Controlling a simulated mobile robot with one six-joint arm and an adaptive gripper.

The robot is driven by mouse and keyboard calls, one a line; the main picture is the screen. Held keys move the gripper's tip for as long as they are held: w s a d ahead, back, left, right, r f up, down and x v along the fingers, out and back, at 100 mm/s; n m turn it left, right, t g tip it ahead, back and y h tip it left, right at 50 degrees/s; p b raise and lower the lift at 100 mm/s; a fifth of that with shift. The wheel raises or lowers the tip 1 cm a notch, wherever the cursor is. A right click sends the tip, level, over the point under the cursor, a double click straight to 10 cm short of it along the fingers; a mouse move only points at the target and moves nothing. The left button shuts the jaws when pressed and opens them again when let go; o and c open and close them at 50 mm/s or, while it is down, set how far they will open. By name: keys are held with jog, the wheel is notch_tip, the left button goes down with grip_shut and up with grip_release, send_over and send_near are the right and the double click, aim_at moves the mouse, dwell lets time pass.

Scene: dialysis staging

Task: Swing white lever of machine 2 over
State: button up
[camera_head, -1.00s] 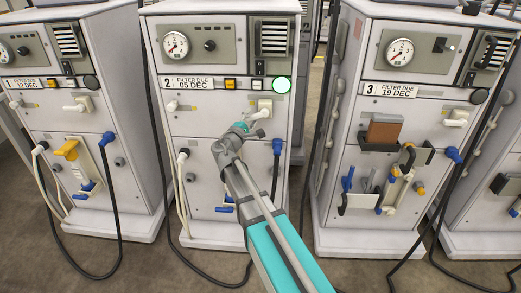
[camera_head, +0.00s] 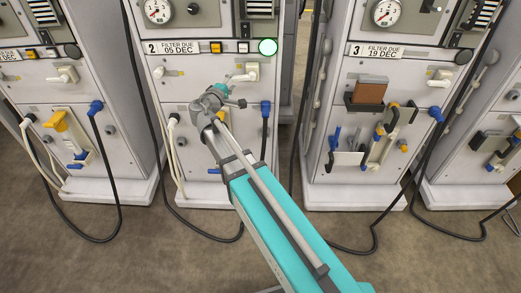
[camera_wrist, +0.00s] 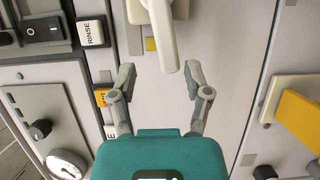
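My gripper (camera_head: 236,90) is just in front of the lever. In the wrist view my gripper (camera_wrist: 160,70) is open, one finger on each side of the handle's end, with gaps on both sides. My gripper partly hides the handle in the head view.
Machine 3 (camera_head: 345,110) stands to the right, with a brown box (camera_head: 369,90) and hooks on its front. Machine 1 (camera_head: 75,95) stands to the left with a yellow handle (camera_head: 55,120). Black hoses hang between the machines. The floor (camera_head: 150,255) in front is mostly clear.

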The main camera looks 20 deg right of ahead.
jog(key=v, duration=1)
jog(key=s+d+f+m+g+y+p, duration=0.2)
jog(key=s+d+f+m+g, duration=0.1)
jog(key=s+d+g, duration=0.15)
jog(key=s+d+f+m+g+y+p, duration=0.1)
jog(key=s+d+f+m+g+p, duration=0.25)
jog(key=d, duration=0.25)
jog(key=s+a+f+m+g+y+p, duration=0.1)
jog(key=s+f+m+g+y+p, duration=0.1)
jog(key=s+y, duration=0.6)
jog(key=s+m+g+p, duration=0.1)
jog(key=s+g+p, duration=0.1)
jog(key=s+g, duration=0.1)
jog(key=shift+a+g+y+p, duration=0.2)
jog(key=shift+g+y+p, duration=0.1)
jog(key=shift+y+p, duration=0.1)
dwell(0.4)
